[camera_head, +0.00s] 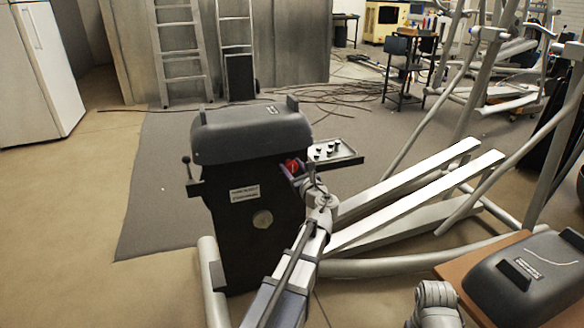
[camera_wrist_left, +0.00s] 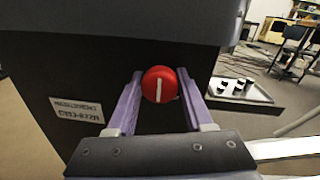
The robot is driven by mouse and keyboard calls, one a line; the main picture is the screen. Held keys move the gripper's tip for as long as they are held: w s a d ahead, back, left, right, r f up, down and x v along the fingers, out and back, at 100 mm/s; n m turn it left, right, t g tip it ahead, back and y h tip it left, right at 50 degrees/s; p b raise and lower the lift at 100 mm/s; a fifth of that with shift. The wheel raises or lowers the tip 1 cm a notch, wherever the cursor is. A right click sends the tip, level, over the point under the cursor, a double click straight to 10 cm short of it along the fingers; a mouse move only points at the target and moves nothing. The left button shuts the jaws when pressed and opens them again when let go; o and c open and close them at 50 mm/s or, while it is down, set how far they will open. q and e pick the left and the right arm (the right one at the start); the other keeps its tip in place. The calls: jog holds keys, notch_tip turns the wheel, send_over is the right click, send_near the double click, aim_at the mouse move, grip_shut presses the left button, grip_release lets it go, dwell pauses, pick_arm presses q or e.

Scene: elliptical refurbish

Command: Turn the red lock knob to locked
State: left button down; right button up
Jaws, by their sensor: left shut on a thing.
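The red lock knob (camera_head: 291,165) is on the upper right of the black machine body (camera_head: 240,215), under its grey top cover. In the left wrist view the knob (camera_wrist_left: 159,84) is round, with a white line that stands nearly upright. My left gripper (camera_head: 293,169) reaches up to it from below. Its two purple fingers (camera_wrist_left: 160,78) flank the knob left and right, shut on it. The fingertips partly hide the knob's sides in the head view. My right gripper is not in view; only part of my right arm shows at the bottom right.
A small tray (camera_head: 336,154) with dark pieces sticks out just right of the knob. A lever (camera_head: 187,167) stands on the machine's left side. White rails (camera_head: 410,195) run to the right. A grey cover (camera_head: 530,280) lies on a brown surface at the lower right.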

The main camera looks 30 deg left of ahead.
pick_arm(q)
jog(key=n, duration=0.4)
jog(key=shift+s+p, duration=0.15)
jog(key=shift+p, duration=0.15)
jog(key=n, duration=0.4)
jog(key=shift+a+n+h, duration=0.1)
jog(key=shift+n+h, duration=0.2)
jog(key=shift+h, duration=0.1)
jog(key=n, duration=0.4)
jog(key=shift+s+f+p, duration=0.1)
jog(key=shift+f+p, duration=0.05)
jog(key=shift+p, duration=0.2)
jog(key=n, duration=0.4)
jog(key=shift+h, duration=0.4)
jog(key=shift+n, duration=0.3)
jog(key=shift+c, duration=1.6)
grip_release()
